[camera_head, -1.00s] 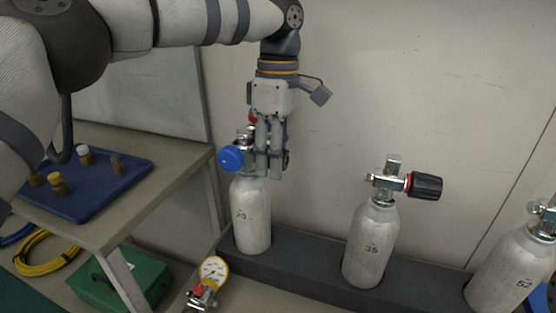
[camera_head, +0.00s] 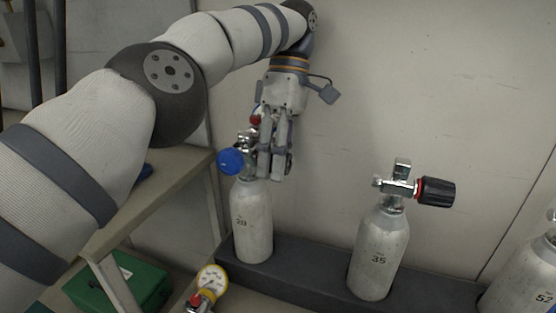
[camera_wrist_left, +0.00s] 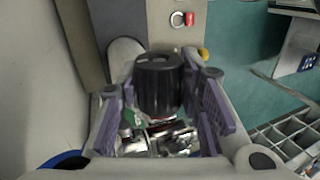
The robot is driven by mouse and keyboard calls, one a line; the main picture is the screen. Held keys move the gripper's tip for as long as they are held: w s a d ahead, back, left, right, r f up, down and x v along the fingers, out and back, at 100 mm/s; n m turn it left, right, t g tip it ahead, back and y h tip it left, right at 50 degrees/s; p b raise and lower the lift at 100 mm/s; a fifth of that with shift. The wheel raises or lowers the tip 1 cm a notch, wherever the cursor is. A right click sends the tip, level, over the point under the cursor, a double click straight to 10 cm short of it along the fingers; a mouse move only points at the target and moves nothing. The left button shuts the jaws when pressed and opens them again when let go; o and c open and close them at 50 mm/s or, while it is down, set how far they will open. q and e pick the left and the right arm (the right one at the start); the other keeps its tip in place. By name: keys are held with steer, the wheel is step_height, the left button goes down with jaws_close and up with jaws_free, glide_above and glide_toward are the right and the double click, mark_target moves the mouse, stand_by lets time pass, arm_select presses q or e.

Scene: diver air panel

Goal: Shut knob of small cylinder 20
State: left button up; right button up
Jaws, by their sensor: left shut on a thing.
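Small cylinder 20 (camera_head: 252,225) is a grey-white bottle standing upright at the left of the dark rack in the head view. A blue round cap (camera_head: 230,161) sits at the left of its valve. My left gripper (camera_head: 274,178) points down at the right side of this valve. In the left wrist view its purple-padded fingers (camera_wrist_left: 162,105) are on both sides of a black ribbed knob (camera_wrist_left: 158,85), shut on it. Metal valve parts (camera_wrist_left: 170,140) show below the knob. In the head view the fingers largely hide the knob. My right gripper is out of view.
Cylinder 35 (camera_head: 378,255), with a black knob (camera_head: 436,192), stands to the right, and cylinder 52 (camera_head: 525,280) is at the right edge. A yellow-rimmed gauge (camera_head: 212,279) is in front of the dark rack (camera_head: 305,270). A shelf (camera_head: 175,185) and green box (camera_head: 120,285) are at left.

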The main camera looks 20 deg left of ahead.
arm_select(q)
steer(key=shift+f, duration=0.25)
steer(key=o, duration=1.2)
steer(key=shift+a, duration=0.1)
steer(key=shift+r, duration=0.1)
steer(key=shift+r, duration=0.1)
